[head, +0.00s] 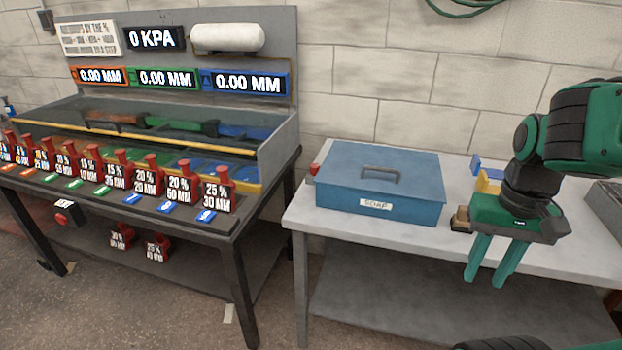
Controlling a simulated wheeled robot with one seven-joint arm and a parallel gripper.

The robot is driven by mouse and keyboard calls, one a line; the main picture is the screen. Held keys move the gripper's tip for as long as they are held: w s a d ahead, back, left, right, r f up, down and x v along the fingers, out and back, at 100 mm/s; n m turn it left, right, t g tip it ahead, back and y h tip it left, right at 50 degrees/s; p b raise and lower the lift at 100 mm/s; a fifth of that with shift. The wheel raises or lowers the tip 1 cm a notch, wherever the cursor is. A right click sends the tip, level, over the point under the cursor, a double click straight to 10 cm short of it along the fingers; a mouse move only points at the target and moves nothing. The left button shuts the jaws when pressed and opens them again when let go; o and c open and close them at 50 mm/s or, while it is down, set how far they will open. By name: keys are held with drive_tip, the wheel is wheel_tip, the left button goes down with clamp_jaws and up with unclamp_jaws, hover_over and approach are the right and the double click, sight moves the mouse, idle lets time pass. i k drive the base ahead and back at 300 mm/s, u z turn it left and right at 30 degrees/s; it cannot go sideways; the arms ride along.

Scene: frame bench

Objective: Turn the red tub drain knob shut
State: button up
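A blue lidded tub (420,208) with a handle on top and a white label sits on the pale right-hand bench. A small red knob (314,169) shows at the tub's left end, partly hidden by it. Its turn position is too small to tell. My gripper (486,282) is green, points down and hangs to the right of the tub, near the bench's front side. Its two fingers are apart with nothing between them. It is well away from the red knob.
The right bench (460,245) has bare top in front of the tub. Small yellow and blue pieces (487,182) and a brown block (461,219) lie beside my gripper.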

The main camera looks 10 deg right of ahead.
sight(315, 167)
drive_tip(key=z, duration=0.05)
drive_tip(key=k, duration=0.55)
drive_tip(key=u, duration=0.7)
drive_tip(key=i, duration=1.6)
drive_tip(key=z, duration=0.5)
